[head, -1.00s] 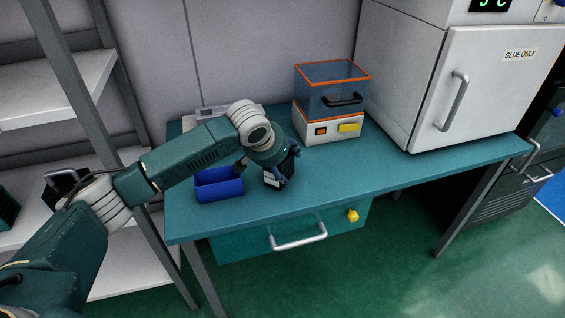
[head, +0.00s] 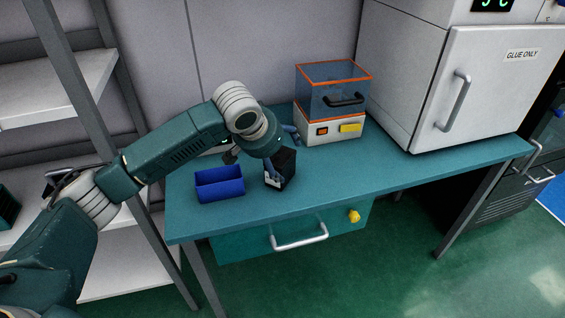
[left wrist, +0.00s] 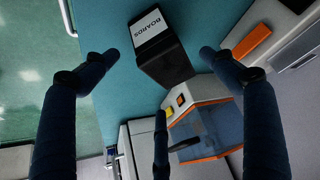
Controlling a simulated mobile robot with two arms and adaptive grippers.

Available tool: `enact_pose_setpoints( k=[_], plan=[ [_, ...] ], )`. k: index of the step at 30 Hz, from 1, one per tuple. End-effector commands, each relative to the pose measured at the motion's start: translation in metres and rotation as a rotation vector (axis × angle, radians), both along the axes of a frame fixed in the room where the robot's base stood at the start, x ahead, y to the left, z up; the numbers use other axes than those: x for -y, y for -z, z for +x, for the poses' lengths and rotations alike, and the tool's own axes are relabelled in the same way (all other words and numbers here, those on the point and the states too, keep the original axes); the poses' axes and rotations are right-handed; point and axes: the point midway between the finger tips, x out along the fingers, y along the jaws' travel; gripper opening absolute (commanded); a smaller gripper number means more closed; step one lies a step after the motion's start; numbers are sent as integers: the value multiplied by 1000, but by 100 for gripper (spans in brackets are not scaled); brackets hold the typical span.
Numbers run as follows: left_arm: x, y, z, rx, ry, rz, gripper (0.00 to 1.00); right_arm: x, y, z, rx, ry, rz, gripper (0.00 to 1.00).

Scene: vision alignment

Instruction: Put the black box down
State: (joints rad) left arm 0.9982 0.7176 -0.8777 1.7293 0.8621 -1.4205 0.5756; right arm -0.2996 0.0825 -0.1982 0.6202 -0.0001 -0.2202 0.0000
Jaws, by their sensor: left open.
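The black box (head: 286,166) stands on the teal table (head: 380,168), between the blue bin and the orange-rimmed machine. In the left wrist view the box (left wrist: 168,64) shows a white label reading "BOARDS". My left gripper (head: 267,158) is at the box, with its fingers spread. In the left wrist view its fingers (left wrist: 160,56) are apart on either side of the box, with visible gaps. The third finger is below the box in that view. My right gripper is not in view.
An open blue bin (head: 220,187) stands left of the box. A machine with a clear orange-rimmed cover (head: 333,95) stands behind it to the right. A white cabinet (head: 480,90) takes up the right end. The table front between box and cabinet is clear.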

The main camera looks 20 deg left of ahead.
Motion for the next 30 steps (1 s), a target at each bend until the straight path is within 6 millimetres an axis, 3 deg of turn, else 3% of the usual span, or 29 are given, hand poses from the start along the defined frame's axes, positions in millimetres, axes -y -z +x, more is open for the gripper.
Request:
enact_pose_setpoints(
  k=[3,10,30],
  plan=[
    [-3,-22,-13,4,2,0,84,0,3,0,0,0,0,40],
    [-6,-46,-29,0,0,0,84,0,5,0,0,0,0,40],
    [-6,-51,-32,-1,0,0,84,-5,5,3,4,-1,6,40]
  ],
)
